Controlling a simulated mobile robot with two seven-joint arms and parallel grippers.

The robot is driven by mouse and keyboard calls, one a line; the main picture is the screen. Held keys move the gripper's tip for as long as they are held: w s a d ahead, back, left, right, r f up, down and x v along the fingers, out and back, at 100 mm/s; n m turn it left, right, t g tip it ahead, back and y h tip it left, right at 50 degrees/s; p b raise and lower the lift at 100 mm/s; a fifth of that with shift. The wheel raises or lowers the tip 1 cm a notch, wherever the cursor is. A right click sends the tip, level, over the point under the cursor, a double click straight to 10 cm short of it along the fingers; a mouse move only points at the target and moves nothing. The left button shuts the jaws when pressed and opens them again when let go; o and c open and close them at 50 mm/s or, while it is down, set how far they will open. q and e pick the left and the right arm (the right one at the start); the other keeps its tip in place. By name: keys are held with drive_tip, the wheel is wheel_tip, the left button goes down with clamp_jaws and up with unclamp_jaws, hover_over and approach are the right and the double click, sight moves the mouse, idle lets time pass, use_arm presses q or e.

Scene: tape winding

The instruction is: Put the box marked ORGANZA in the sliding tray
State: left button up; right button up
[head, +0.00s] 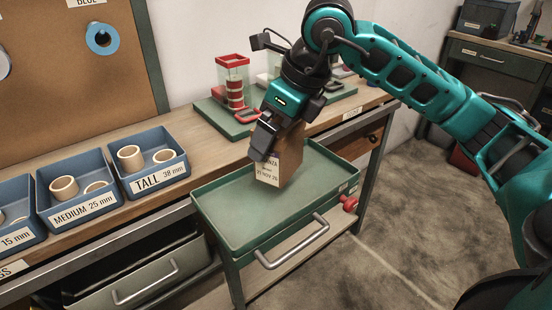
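A brown cardboard box (294,160) stands upright within the outline of the green sliding tray (224,226), towards its back. Its white label (267,173) is partly covered by my gripper; the readable part ends in "ANZA", with a date below. My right gripper (275,140) comes down from above, its fingers at the top of the box and seemingly closed on it. The far finger is hidden. I cannot tell if the box's underside touches the tray floor. The rest of the tray is empty. My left gripper is out of view.
Blue bins marked TALL (159,181) and MEDIUM (85,210) hold tape rolls on the wooden bench, left of the tray. A green board with a red-and-clear holder (233,82) stands behind. A red knob (349,203) sits at the tray's right.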

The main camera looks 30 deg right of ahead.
wheel_tip(320, 180, down, 4)
drive_tip(key=shift+f+b, duration=0.1)
drive_tip(key=shift+b, duration=0.55)
drive_tip(key=shift+f, duration=0.2)
drive_tip(key=shift+r, duration=0.1)
drive_tip(key=shift+f, duration=0.25)
drive_tip(key=o, duration=0.7)
drive_tip(key=shift+r, duration=0.55)
use_arm(q)
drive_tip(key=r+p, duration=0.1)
drive_tip(key=p, duration=0.2)
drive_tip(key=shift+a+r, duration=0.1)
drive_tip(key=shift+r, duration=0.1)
use_arm(e)
drive_tip(key=v, duration=1.1)
drive_tip(key=shift+s+d+r, duration=0.1)
drive_tip(key=shift+s+r, duration=0.05)
drive_tip(key=shift+s, duration=0.05)
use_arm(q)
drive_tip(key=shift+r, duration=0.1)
